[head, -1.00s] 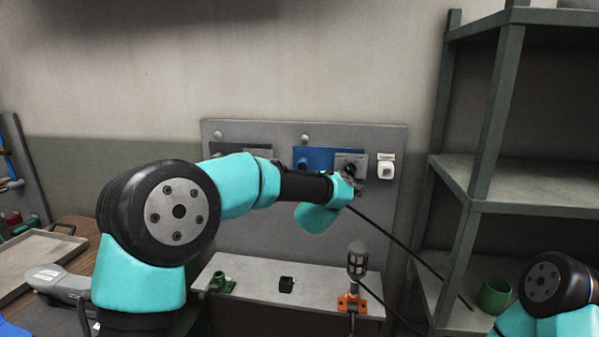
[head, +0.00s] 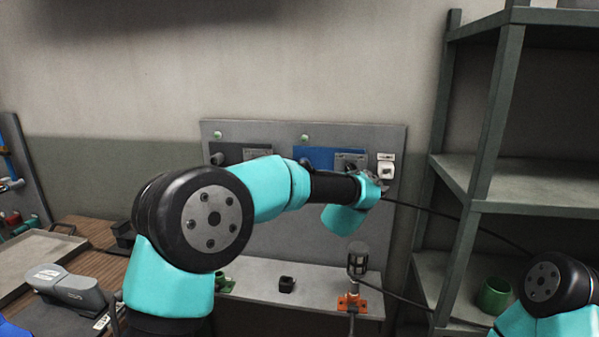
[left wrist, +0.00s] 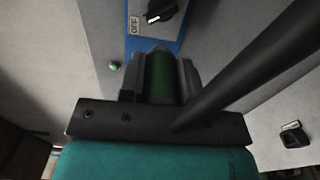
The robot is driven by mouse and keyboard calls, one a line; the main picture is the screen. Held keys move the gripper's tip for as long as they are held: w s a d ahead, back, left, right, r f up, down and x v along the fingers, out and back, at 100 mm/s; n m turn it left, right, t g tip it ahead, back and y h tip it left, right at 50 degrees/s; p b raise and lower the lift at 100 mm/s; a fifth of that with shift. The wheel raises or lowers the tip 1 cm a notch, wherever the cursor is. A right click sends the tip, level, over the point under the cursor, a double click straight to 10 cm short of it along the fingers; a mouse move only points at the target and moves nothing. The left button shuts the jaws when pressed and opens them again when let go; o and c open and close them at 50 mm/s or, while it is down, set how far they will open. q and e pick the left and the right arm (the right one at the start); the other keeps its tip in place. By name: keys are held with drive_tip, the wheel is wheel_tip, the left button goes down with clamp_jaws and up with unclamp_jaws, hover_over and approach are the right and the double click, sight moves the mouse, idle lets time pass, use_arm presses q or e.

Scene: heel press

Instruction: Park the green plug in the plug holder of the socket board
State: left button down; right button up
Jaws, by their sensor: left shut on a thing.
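My left gripper (head: 384,184) is in front of the right side of the grey socket board (head: 290,220). In the left wrist view my left gripper (left wrist: 160,70) is shut on the green plug (left wrist: 160,80), which sits between its fingers. A thick black cable (left wrist: 250,65) crosses that view to the upper right. The blue unit (head: 313,157) on the board carries a dark knob, and in the left wrist view this knob (left wrist: 162,12) sits beside an OFF label. I cannot tell which part is the plug holder. My right gripper is out of view.
On the ledge (head: 260,290) below the board stand a small black block (head: 287,284) and a grey plug-like piece (head: 358,260) on an orange base. A white switch (head: 386,168) is at the board's right. Metal shelves (head: 530,180) with a green cup (head: 494,296) stand at right.

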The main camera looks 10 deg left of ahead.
use_arm(q)
drive_tip(key=d, duration=1.2)
drive_tip(key=shift+d, duration=0.4)
idle(0.6)
drive_tip(key=shift+w, duration=0.25)
drive_tip(key=shift+w, duration=2.25)
drive_tip(key=shift+w, duration=1.4)
idle(1.3)
drive_tip(key=c, duration=0.7)
unclamp_jaws()
drive_tip(key=shift+c, duration=0.2)
